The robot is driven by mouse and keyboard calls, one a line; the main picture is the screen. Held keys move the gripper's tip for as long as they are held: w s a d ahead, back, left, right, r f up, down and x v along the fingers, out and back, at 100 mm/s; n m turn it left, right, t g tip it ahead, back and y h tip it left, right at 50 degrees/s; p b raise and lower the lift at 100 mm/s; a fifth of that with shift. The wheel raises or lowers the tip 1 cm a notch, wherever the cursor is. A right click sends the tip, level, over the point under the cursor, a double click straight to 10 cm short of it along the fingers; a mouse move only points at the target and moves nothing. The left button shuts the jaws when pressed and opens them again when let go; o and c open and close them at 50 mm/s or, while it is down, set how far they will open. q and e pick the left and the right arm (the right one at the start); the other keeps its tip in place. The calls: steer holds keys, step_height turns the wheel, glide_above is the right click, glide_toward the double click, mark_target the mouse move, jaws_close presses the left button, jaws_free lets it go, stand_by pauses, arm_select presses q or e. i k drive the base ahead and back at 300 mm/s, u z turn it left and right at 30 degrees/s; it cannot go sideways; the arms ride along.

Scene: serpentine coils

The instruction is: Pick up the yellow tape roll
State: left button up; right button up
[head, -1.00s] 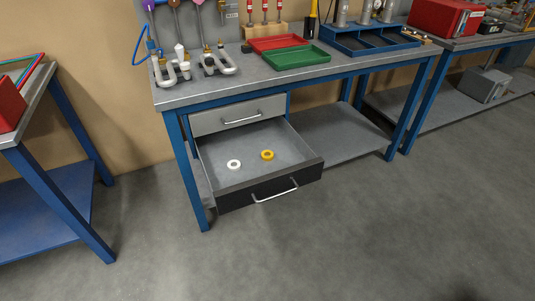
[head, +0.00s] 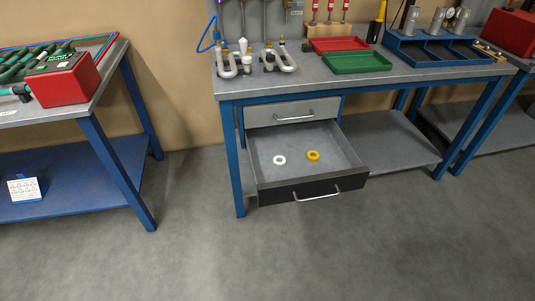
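The yellow tape roll (head: 313,156) lies flat in the open lower drawer (head: 350,172) of the workbench. A white tape roll (head: 279,160) lies to its left in the same drawer, apart from it. The drawer is pulled out toward me, and its dark front with a light handle (head: 317,195) faces me. Neither of my grippers shows in the head view.
The workbench (head: 400,78) carries a red tray (head: 338,44), a green tray (head: 357,62), a blue compartment box (head: 440,50) and white coiled pipes (head: 280,60). A second blue-framed table (head: 88,108) stands left with a red box (head: 65,82). The floor (head: 300,250) in front is clear.

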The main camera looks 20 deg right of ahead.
mark_target(312, 153)
steer(key=u, duration=0.65)
steer(key=i, duration=1.25)
steer(key=z, duration=1.5)
